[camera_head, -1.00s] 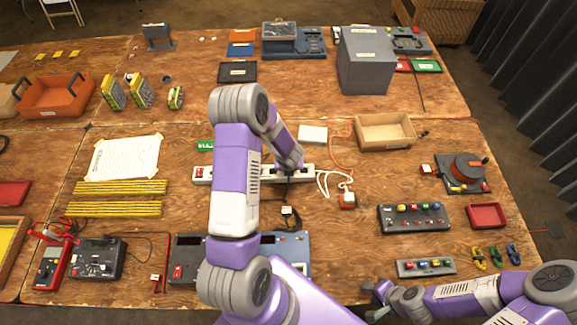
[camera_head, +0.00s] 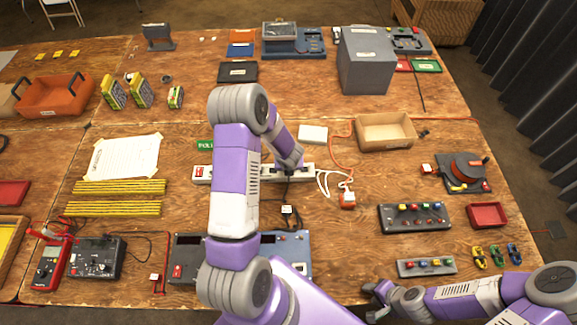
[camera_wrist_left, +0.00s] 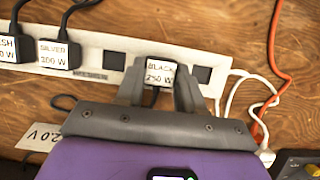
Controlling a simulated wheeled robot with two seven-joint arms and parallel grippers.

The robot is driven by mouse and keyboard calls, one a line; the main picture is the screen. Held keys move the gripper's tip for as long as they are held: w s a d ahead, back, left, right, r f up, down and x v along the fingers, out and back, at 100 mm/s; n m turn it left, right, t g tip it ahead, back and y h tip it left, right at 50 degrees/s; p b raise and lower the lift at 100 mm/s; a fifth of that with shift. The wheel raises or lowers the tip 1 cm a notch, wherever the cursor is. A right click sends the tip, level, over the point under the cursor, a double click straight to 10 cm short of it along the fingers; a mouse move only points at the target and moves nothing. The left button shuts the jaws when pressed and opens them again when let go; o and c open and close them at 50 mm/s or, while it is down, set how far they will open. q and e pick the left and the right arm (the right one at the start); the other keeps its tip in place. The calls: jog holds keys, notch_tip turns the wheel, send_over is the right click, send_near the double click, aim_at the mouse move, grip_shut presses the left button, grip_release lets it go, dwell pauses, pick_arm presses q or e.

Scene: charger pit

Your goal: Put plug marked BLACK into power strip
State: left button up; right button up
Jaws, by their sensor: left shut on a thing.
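The plug marked BLACK 250 W (camera_wrist_left: 160,73) sits between the fingers of my left gripper (camera_wrist_left: 160,88) in the left wrist view. The gripper is shut on it. The plug is at the white power strip (camera_wrist_left: 103,61); how deep it sits is hidden by its body. In the head view my left gripper (camera_head: 289,168) is over the right part of the power strip (camera_head: 203,174), partly hidden by my arm. A dark socket (camera_wrist_left: 201,75) shows just right of the plug. My right gripper (camera_head: 372,301) looks open and empty near the front edge.
A wooden tray (camera_head: 385,132) stands behind right.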

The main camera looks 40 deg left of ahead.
pick_arm(q)
jog(key=shift+s+d+f, duration=0.1)
jog(key=shift+s+f, duration=0.05)
jog(key=shift+f, duration=0.15)
pick_arm(e)
jog(key=shift+f, duration=0.4)
pick_arm(q)
jog(key=o, duration=1.5)
pick_arm(e)
jog(key=shift+s, duration=0.1)
pick_arm(q)
jog(key=shift+r, duration=0.1)
jog(key=shift+w+a+r+p, duration=0.1)
jog(key=shift+w+r+p, duration=0.05)
jog(key=shift+r+p, duration=0.35)
jog(key=shift+w+a+r+p, duration=0.1)
jog(key=shift+r+p, duration=0.25)
jog(key=shift+r, duration=0.15)
pick_arm(e)
jog(key=shift+w+r, duration=0.2)
jog(key=shift+r, duration=0.6)
pick_arm(q)
jog(key=shift+d+r+p, duration=0.1)
jog(key=shift+r+p, duration=2)
jog(key=shift+r, duration=0.55)
pick_arm(e)
jog(key=shift+a+r, duration=0.1)
jog(key=shift+r, duration=2.1)
